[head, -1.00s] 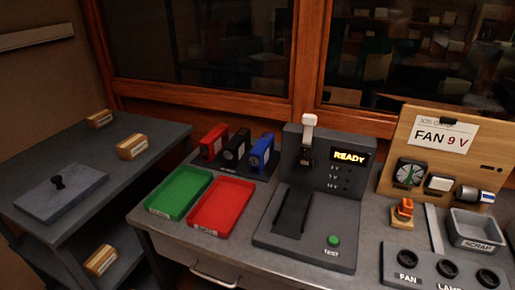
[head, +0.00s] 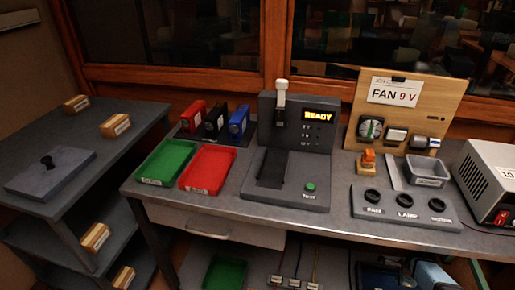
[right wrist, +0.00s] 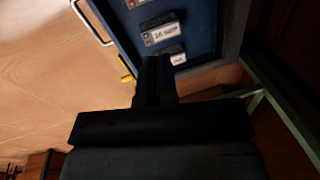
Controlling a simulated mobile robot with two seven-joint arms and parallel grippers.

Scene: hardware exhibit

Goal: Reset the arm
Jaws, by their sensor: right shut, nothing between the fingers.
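My right gripper (right wrist: 156,70) shows as a dark shape in the right wrist view, its fingers together and empty. Beyond its tips is a blue panel or tray (right wrist: 203,30) holding several small pale labelled blocks (right wrist: 162,33); the gap between them and the fingers is hard to judge. I cannot make out either gripper clearly in the head view. My left gripper is not seen.
The head view shows a grey bench with a green tray (head: 167,162), a red tray (head: 208,168), a test station (head: 294,150) reading READY, and a FAN 9 V board (head: 412,108). A grey shelf cart (head: 130,150) stands left. A power unit (head: 488,180) stands right. Items fill the lower shelf.

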